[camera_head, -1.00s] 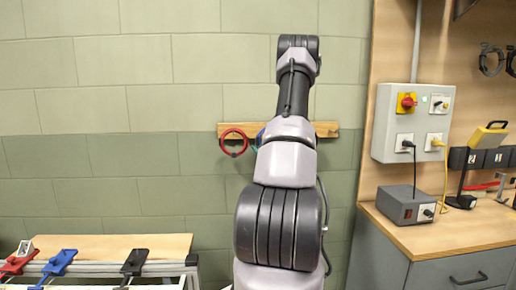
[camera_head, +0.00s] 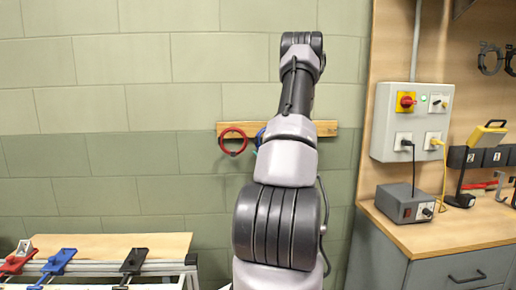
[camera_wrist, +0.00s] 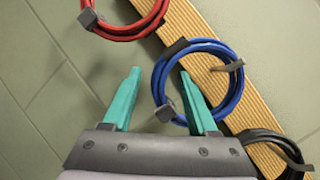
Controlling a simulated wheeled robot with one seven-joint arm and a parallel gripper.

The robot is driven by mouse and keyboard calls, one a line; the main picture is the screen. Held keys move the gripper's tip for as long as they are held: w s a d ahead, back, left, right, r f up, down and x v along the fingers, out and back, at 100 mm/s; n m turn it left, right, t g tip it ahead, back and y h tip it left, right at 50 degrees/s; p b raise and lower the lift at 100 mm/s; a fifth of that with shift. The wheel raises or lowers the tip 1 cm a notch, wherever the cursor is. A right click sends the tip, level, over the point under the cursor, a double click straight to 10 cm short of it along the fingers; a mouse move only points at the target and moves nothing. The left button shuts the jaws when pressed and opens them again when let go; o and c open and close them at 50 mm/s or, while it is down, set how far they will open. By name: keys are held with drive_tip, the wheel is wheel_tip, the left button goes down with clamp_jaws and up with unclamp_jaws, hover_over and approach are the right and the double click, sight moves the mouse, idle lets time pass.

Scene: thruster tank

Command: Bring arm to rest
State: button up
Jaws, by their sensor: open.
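My gripper (camera_wrist: 160,95) shows in the wrist view with its two teal fingers spread apart and nothing held between them. One finger overlaps the lower part of a blue cable coil (camera_wrist: 198,42) in the picture; I cannot tell whether they touch. The blue coil (camera_head: 260,136) shows only as a sliver beside the arm there.
A wooden rail (camera_head: 327,128) on the wall carries a red coil (camera_head: 232,141); a black coil (camera_wrist: 270,136) hangs there too. A grey control box (camera_head: 411,123) and a workbench (camera_head: 440,236) stand right. A table with clamps (camera_head: 60,262) stands lower left.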

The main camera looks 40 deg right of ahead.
drive_tip(key=d+v, duration=0.1)
drive_tip(key=v, duration=0.5)
drive_tip(key=shift+s+a, duration=0.35)
drive_tip(key=shift+a, duration=0.2)
drive_tip(key=shift+a, duration=0.1)
drive_tip(key=w+a+r+n+g+y, duration=0.1)
drive_tip(key=a+r+n+g+y, duration=0.2)
drive_tip(key=a+r+n+y, duration=0.7)
drive_tip(key=w+a+r+n+g+y, duration=0.15)
drive_tip(key=a+g+y, duration=0.25)
drive_tip(key=a, duration=1.2)
drive_tip(key=s+a+r+n+g+h, duration=0.1)
drive_tip(key=s+a+n+g+h, duration=0.2)
drive_tip(key=s+a+n+g, duration=0.9)
drive_tip(key=s+r+t+h, duration=0.6)
drive_tip(key=s, duration=0.3)
drive_tip(key=shift+n+t, duration=0.3)
drive_tip(key=shift+n, duration=0.05)
